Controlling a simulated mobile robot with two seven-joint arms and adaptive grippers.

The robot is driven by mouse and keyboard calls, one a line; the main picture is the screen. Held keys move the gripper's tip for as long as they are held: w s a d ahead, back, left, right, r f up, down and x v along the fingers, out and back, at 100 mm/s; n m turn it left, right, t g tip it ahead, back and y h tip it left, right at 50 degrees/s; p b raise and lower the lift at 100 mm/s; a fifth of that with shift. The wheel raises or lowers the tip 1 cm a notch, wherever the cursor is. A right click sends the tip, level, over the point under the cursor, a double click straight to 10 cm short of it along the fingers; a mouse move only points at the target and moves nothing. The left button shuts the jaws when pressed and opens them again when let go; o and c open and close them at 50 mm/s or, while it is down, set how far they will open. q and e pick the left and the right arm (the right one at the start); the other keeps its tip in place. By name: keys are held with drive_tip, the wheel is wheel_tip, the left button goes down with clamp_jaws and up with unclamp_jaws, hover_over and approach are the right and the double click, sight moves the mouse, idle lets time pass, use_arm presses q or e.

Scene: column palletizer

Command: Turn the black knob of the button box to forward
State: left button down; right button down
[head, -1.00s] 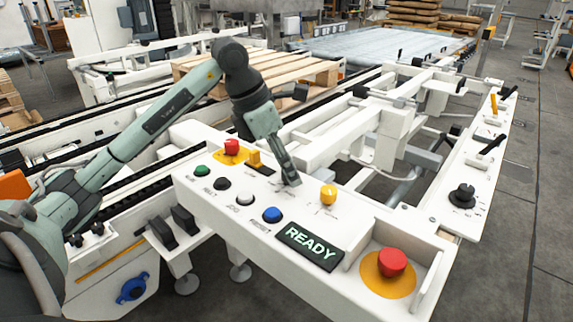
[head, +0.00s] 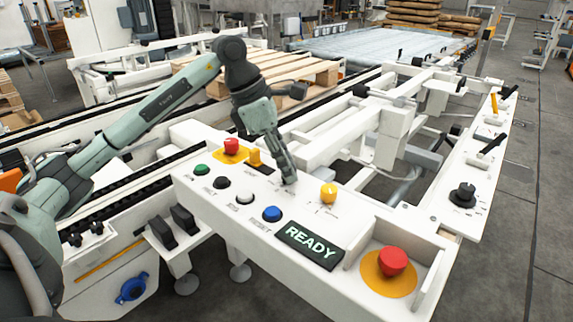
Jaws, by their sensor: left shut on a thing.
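The button box (head: 325,218) is the long white console across the middle of the head view. My left gripper (head: 289,183) points down at its top, between the yellow switch and the yellow knob. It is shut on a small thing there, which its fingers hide. By its place this is the black knob, but its pointing direction cannot be seen. My right gripper is not in view.
On the box are a yellow knob (head: 328,193), a yellow switch (head: 254,157), a blue button (head: 271,214), a READY display (head: 310,246) and a large red button (head: 392,262). Another black knob (head: 462,194) stands on the right rail.

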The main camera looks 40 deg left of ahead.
use_arm(q)
drive_tip(key=shift+m, duration=0.5)
drive_tip(key=shift+w+r+m+g, duration=0.1)
drive_tip(key=shift+m+g, duration=0.4)
drive_tip(key=shift+m, duration=0.3)
drive_tip(key=shift+m+g+h+p, duration=0.3)
drive_tip(key=shift+m+g, duration=0.1)
drive_tip(key=shift+m, duration=1.3)
drive_tip(key=shift+m+g, duration=0.3)
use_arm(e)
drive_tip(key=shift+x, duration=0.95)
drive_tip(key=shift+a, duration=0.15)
use_arm(q)
drive_tip(key=c, duration=1.2)
unclamp_jaws()
